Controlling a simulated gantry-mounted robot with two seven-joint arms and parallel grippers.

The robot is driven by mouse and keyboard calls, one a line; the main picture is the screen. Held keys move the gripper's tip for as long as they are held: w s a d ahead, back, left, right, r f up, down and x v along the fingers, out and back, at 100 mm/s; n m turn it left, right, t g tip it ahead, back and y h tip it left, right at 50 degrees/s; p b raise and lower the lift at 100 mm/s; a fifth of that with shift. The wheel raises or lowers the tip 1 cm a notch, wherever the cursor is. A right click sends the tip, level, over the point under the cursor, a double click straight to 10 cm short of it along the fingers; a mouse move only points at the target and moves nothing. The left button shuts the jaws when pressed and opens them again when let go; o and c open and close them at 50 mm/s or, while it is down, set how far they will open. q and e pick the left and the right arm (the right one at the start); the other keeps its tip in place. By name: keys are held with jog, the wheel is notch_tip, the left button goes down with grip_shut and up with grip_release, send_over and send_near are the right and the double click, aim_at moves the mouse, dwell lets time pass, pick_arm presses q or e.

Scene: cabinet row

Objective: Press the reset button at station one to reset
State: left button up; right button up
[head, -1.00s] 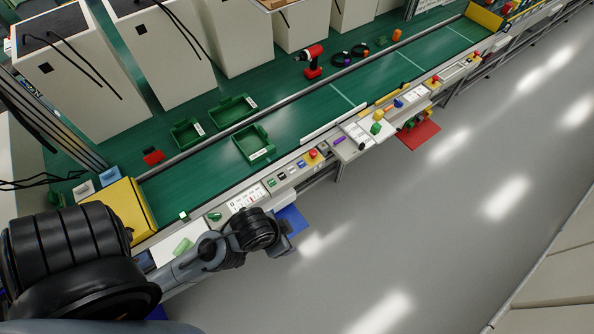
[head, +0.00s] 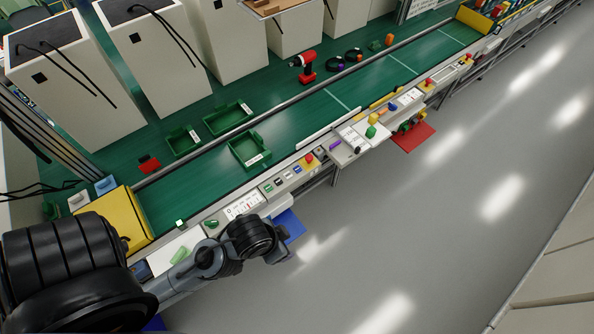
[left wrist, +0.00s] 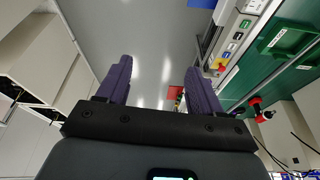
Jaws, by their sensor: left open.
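A control panel (head: 273,196) runs along the front edge of the green bench. Its small buttons include a green one (head: 268,187) and a blue one (head: 297,169). A red mushroom button on a yellow base (head: 309,158) sits at their right end. The same panel (left wrist: 235,40) and red button (left wrist: 220,64) show right of my fingers in the left wrist view. I cannot read which button is marked reset. My left gripper (left wrist: 158,70) is open and empty, apart from the panel. In the head view its fingers are not clear behind my wrist. My right gripper is out of view.
Green trays (head: 250,150) and a red drill (head: 307,67) stand on the bench. A yellow block-like end piece (head: 125,222) is at the bench's left. A blue plate (head: 289,226) juts out below the panel near my left wrist. The grey floor (head: 400,230) in front is open.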

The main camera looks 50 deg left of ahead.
pick_arm(q)
jog(key=shift+c, duration=0.3)
grip_shut()
dwell(1.6)
